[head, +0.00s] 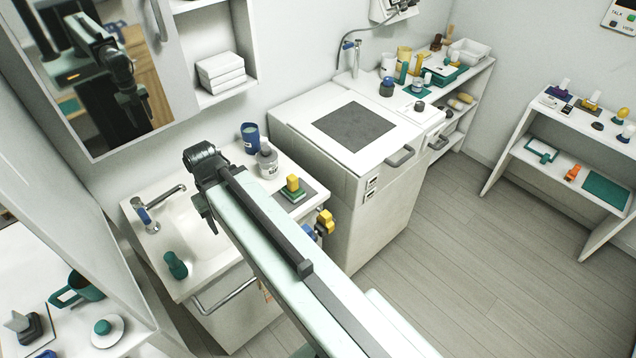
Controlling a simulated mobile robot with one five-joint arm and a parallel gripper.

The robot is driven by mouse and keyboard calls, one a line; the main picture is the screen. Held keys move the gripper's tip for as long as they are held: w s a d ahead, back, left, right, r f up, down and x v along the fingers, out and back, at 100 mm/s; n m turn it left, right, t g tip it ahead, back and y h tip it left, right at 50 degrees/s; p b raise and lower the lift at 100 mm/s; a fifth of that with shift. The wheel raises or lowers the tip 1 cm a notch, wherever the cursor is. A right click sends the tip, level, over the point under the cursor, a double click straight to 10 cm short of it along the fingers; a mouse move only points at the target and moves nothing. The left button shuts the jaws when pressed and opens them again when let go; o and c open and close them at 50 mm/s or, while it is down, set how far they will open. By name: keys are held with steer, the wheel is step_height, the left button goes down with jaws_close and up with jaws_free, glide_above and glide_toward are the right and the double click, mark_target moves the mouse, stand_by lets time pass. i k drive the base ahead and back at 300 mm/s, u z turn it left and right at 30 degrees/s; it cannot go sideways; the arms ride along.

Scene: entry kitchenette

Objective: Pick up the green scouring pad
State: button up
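A small flat green piece (300,196), which looks like the green scouring pad, lies on a dark grey mat (309,187) on the counter right of the sink. A yellow block (292,183) stands on or against it; I cannot tell which. My gripper (209,217) hangs from the end of my arm over the sink basin, left of the pad and apart from it. My arm partly hides the basin and the counter front. The fingers are small and dark, and their opening is unclear. Nothing is visibly held.
A faucet (158,209) and a dark green bottle-like item (176,265) stand at the sink's left. A white appliance (345,175) rises to the right. Yellow and blue items (324,222) hang at the counter's front.

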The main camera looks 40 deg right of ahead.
mark_target(292, 189)
steer(key=u, duration=0.75)
steer(key=k, duration=0.5)
steer(key=z, duration=0.05)
steer(key=i, duration=1)
